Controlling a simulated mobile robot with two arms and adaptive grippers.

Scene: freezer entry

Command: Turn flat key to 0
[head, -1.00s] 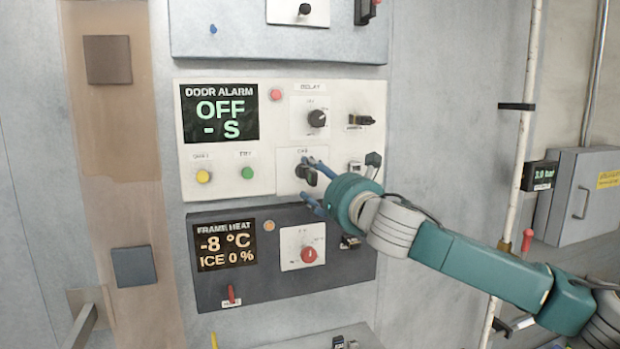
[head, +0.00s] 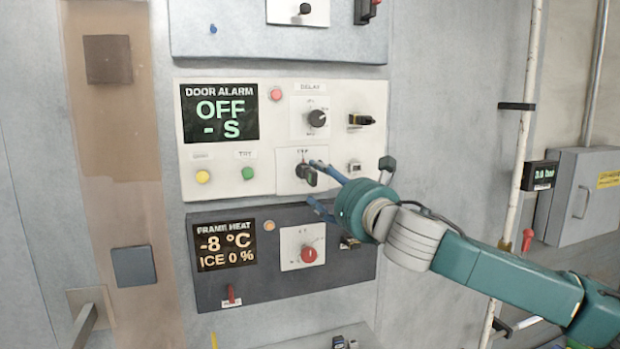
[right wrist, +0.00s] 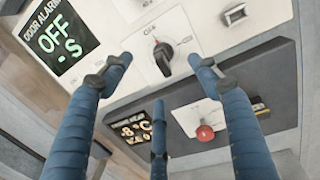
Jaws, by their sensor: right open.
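The flat key (head: 307,174) is a dark, narrow handle on a white plate in the lower middle of the door alarm panel (head: 267,191). It also shows in the right wrist view (right wrist: 163,58), between and beyond the fingertips. The door alarm display (head: 219,113) reads OFF and - S. My right gripper (head: 318,187) is open, its blue fingers just right of the key and pointing at it. In the wrist view, the fingers (right wrist: 160,76) are spread and hold nothing. My left gripper is not in view.
Above the key is a round delay knob (head: 317,118), with a dark switch (head: 361,120) to its right. Yellow (head: 203,177) and green (head: 247,173) buttons sit to the left. Below is the frame heat panel (head: 270,287) with a red knob (head: 309,254).

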